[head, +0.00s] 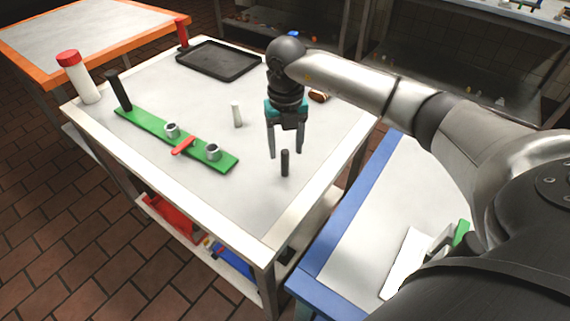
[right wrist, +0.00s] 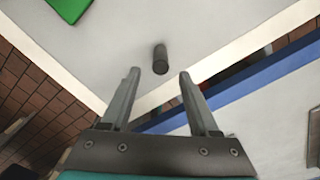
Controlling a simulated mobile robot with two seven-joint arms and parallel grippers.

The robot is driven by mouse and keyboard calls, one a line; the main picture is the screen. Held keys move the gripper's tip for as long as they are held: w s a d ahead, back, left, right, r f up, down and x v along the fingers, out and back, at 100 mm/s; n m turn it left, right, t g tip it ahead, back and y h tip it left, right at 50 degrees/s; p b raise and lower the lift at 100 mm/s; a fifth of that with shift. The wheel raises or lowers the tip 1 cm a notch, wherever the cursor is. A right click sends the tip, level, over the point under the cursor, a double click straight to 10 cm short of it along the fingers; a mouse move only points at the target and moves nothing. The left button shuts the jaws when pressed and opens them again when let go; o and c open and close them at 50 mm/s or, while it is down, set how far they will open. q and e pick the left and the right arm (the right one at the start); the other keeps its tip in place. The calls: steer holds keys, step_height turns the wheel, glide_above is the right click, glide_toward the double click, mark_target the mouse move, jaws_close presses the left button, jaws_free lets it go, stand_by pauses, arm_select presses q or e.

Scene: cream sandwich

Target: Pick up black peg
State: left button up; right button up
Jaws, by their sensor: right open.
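A small black peg (head: 285,163) stands upright on the white-topped table, towards its front right. It also shows in the right wrist view (right wrist: 160,60), just beyond the fingertips and roughly centred between them. My right gripper (head: 286,153) points down above the peg with its fingers spread and nothing between them. It also shows open in the right wrist view (right wrist: 159,74). The peg appears apart from both fingers. My left gripper is not in view.
Left of the peg lies a green board (head: 150,128) with metal cups and a red piece. A black upright piece (head: 118,90) stands at its far end. A pale peg (head: 237,114) and black tray (head: 217,60) are farther back. A blue-edged table (head: 345,215) adjoins at right.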

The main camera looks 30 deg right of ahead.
mark_target(285, 166)
step_height(285, 166, down, 3)
steer(key=shift+r, duration=0.15)
steer(key=f, duration=0.1)
steer(key=f+b, duration=0.1)
steer(key=f, duration=0.2)
steer(key=shift+w+d+f+b, duration=0.15)
steer(key=shift+w+b, duration=0.25)
steer(key=shift+f, duration=0.35)
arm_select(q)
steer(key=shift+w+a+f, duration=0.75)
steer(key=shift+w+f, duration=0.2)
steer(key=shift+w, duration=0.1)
arm_select(e)
jaws_close()
